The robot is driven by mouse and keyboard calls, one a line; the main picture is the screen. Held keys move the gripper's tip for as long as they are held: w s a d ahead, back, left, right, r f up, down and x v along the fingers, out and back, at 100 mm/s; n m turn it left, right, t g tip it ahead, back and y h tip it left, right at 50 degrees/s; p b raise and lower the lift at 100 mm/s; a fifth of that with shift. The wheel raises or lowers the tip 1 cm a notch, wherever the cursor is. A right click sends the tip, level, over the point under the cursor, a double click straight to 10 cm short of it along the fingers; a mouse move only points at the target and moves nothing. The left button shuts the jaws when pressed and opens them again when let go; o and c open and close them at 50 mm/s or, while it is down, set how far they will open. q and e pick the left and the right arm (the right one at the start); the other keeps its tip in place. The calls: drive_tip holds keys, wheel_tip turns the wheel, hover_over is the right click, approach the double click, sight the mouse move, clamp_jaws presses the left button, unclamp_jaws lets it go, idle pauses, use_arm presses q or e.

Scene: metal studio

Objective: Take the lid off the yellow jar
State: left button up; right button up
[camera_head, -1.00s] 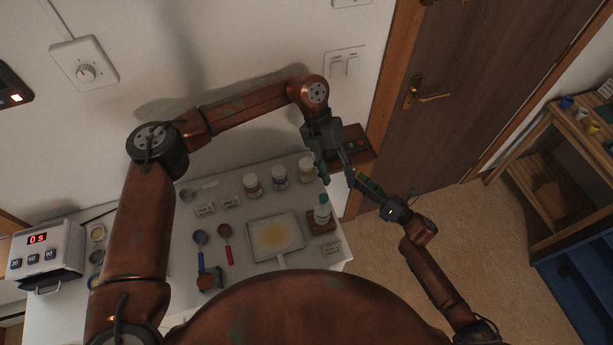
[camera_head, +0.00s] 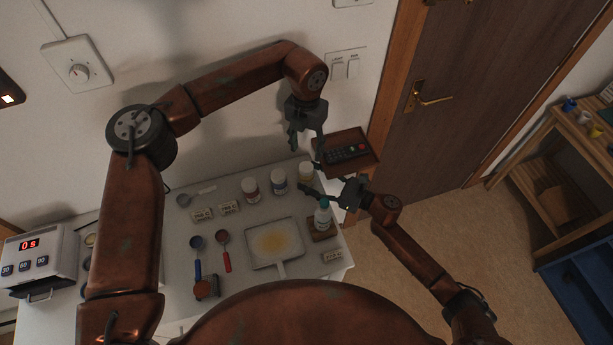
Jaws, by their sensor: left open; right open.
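The yellow jar (camera_head: 305,174) stands upright at the right end of a row of three small jars, with a pale lid on top. Its band looks yellowish, though it is small in view. My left gripper (camera_head: 306,148) points down, open and empty, above the jar in the picture. My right gripper (camera_head: 312,178) reaches in from the right, open, with its fingers on either side of the jar's right part. I cannot tell whether they touch it.
A red-banded jar (camera_head: 250,189) and a blue-banded jar (camera_head: 278,181) stand left of it. A bottle (camera_head: 323,216) stands on a wooden block just below my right gripper. A square pan (camera_head: 273,243) lies in front. A brown tray (camera_head: 368,160) with a remote is behind right.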

drive_tip(key=shift+a, duration=0.2)
drive_tip(key=shift+c, duration=0.3)
clamp_jaws()
idle(0.3)
